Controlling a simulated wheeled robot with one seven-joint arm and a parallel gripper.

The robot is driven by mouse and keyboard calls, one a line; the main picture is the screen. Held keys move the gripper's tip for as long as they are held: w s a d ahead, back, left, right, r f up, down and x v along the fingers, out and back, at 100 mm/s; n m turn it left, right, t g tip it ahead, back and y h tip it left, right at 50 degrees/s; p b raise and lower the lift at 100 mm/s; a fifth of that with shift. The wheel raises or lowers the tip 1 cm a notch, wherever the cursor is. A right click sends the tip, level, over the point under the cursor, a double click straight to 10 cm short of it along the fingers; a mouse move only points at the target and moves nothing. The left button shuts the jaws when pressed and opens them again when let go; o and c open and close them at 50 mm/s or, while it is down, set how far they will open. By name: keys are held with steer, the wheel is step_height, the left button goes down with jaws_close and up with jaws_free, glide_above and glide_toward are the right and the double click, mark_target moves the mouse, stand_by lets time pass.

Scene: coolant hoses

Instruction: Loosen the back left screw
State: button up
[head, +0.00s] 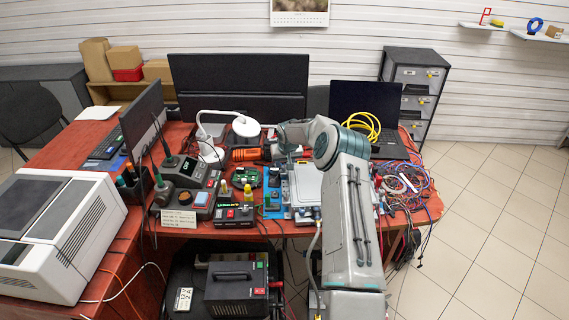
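A pale silver plate-like unit (308,186) lies on the red-brown table, just left of my arm. It may be the part with the screws, but no single screw, including the back left one, can be made out at this size. Dark fittings sit at its front edge, and a thin pale hose or cable runs down from there. My arm rises from the bottom and bends left at the back of the table. My gripper (286,152) is near the back left of this unit, partly hidden by my wrist. Its fingers are too small to judge, and contact is unclear.
Soldering stations (187,178), a green circuit board (247,177) and an orange tool (246,154) crowd the left. Tangled cables (405,185) lie at the right. A laptop (366,105) with a yellow coil (362,124) and a dark monitor (238,88) stand behind.

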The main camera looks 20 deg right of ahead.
mark_target(284, 168)
steer(key=shift+x, duration=1.15)
